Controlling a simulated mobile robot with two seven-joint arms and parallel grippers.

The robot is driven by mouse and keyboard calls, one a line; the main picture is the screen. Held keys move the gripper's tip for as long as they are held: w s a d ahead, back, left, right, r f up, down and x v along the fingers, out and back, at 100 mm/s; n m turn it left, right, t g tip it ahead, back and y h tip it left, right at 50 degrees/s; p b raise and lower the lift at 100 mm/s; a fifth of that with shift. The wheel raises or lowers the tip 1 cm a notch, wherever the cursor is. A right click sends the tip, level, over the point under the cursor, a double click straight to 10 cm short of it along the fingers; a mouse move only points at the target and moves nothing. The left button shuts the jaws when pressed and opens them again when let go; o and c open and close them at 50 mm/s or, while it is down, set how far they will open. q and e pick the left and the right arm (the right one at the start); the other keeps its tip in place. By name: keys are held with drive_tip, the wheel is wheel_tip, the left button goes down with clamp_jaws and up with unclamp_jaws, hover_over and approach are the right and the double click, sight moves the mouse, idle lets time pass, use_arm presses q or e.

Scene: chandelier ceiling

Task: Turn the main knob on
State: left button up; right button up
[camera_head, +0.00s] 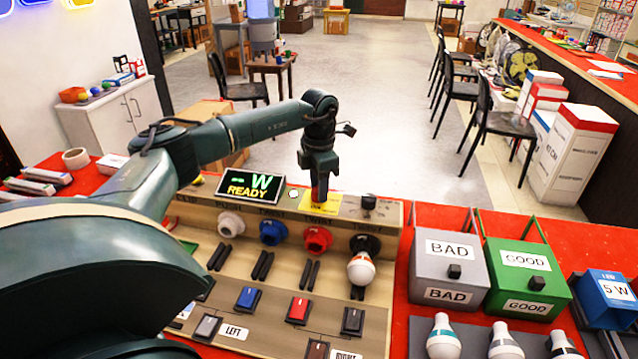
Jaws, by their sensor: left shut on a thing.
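The wooden test panel (275,290) stands on the red table, with a yellow plate (326,208) on its top ledge. My left gripper (319,196) points straight down at this plate and is shut on the main knob there. The knob is almost wholly hidden by the fingers, so its turn angle cannot be told. A small pale round light (293,193) sits between display and gripper. My right gripper is not in view.
The panel has white, blue, red and black sockets; a bulb (361,268) sits at the black one. A black knob (368,202) stands right of the yellow plate. Grey BAD (451,295) and green GOOD (525,307) boxes stand right, with several bulbs in front.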

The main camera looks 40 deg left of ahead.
use_arm(q)
drive_tip(key=shift+m, duration=1.2)
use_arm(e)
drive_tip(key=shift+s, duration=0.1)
use_arm(q)
drive_tip(key=o, duration=1)
drive_tip(key=shift+c, duration=0.2)
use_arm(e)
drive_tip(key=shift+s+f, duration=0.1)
use_arm(q)
wheel_tip(320, 180, up, 13)
drive_tip(key=b, duration=0.1)
drive_tip(key=shift+r, duration=0.15)
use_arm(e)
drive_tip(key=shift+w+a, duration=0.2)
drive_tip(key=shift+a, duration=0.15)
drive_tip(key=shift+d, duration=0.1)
